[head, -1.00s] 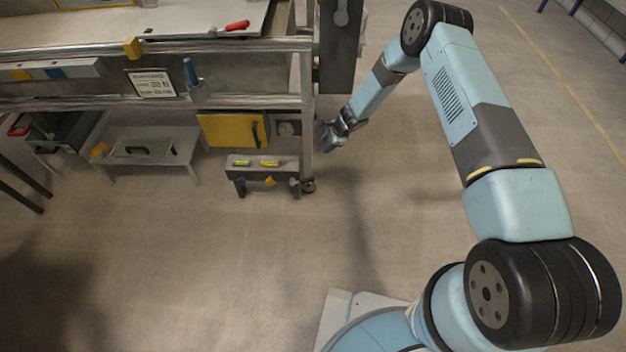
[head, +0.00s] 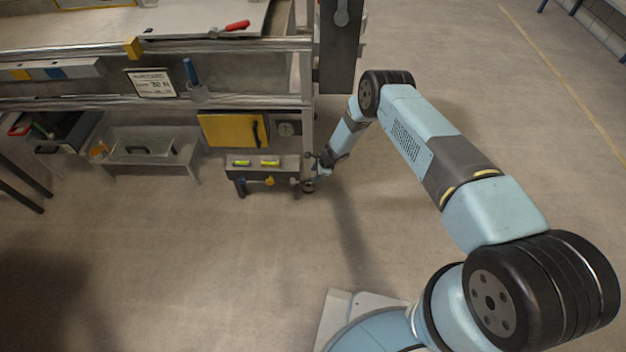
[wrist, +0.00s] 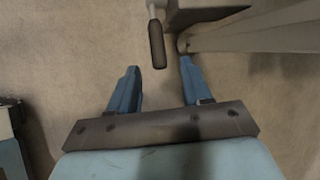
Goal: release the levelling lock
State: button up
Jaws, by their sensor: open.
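A low grey levelling unit (head: 285,164) with two yellow-green spirit vials stands on the floor at the foot of the sandbed frame. My gripper (head: 312,172) is at the unit's right end, beside the frame leg. In the wrist view my gripper (wrist: 159,64) is open and empty. A dark-gripped lever handle (wrist: 156,42) on a thin light rod points toward the gap between the fingertips, apart from both fingers sideways. Whether it lies at fingertip depth I cannot tell. I cannot see which part locks.
The frame leg (head: 307,120) and a beam in the wrist view (wrist: 255,28) lie close to my right finger. A yellow panel (head: 228,130) is above the unit. A low stand (head: 180,158) is to the left. The floor in front is clear.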

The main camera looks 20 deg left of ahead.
aim_at(303, 181)
jog(key=shift+x, duration=3)
jog(key=shift+r, duration=0.1)
grip_shut()
jog(key=shift+w, duration=0.1)
